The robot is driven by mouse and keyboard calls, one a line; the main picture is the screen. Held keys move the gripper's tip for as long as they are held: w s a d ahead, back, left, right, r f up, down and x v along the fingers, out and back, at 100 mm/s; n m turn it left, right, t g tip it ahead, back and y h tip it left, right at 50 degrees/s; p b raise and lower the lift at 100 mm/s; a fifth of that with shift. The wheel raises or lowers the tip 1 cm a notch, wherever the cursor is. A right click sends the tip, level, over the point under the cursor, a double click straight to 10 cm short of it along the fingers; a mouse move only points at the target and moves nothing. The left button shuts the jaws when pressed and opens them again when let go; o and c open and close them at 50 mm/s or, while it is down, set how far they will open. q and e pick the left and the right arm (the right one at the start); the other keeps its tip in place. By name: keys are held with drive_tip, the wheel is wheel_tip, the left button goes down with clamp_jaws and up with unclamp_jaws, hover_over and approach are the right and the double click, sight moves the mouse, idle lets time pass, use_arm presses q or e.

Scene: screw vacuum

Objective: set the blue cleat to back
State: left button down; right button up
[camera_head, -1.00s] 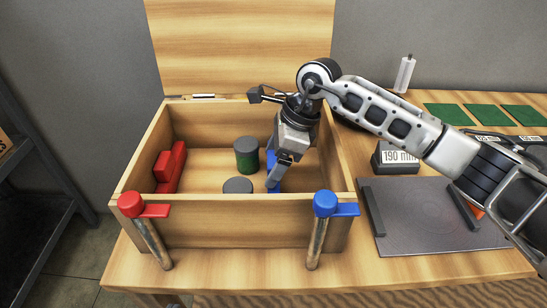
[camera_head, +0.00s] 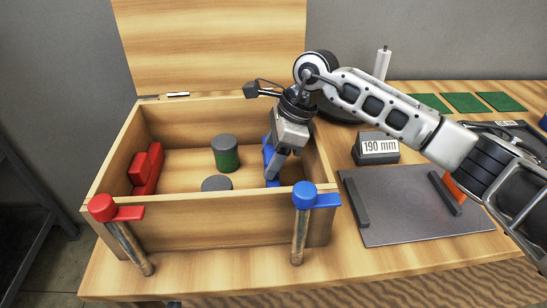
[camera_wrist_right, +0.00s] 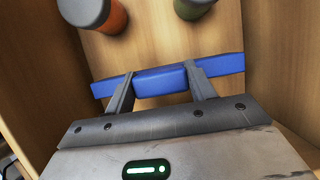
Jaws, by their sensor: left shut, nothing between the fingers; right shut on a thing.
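The blue cleat (camera_head: 267,152) is a long blue bar with a raised middle block, inside the wooden box along its right wall. My right gripper (camera_head: 272,176) reaches down into the box and is shut on the cleat's middle block. The right wrist view shows the blue cleat (camera_wrist_right: 222,65) running across the picture, with one finger at each end of the block. In the head view the gripper hides part of the cleat. My left gripper is not in view.
The wooden box (camera_head: 215,222) has a raised lid. Inside are a red cleat (camera_head: 148,170) at the left wall and two dark-topped cylinders (camera_head: 227,160). Red (camera_head: 102,208) and blue (camera_head: 305,195) knobs stand at the front. A 190 mm block (camera_head: 376,148) and grey plate (camera_head: 400,222) lie right.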

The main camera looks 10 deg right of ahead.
drive_tip(key=shift+a, duration=0.15)
drive_tip(key=o, duration=1.4)
drive_tip(key=b+v, duration=0.1)
drive_tip(key=v, duration=1.5)
